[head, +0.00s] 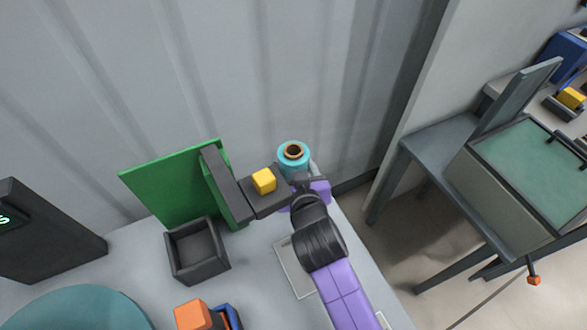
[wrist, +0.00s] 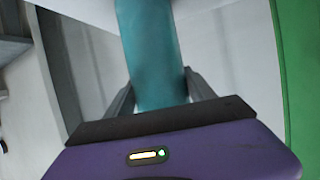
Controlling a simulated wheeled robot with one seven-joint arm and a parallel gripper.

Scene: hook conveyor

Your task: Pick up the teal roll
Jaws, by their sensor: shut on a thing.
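The teal roll (head: 293,156) is upright in the head view, with a brown and dark ring on its top end. It stands beyond my purple gripper (head: 302,177), close to the corrugated wall. In the wrist view the teal roll (wrist: 152,60) rises between the two grey fingers of my gripper (wrist: 158,92), which is shut on it. The lower part of the roll is hidden by the gripper in the head view. I cannot tell whether the roll touches the table.
A yellow cube (head: 264,181) lies on a dark ledge just left of the gripper. A green panel (head: 172,183) and an open dark box (head: 197,249) are further left. An orange block (head: 192,315) is at the front.

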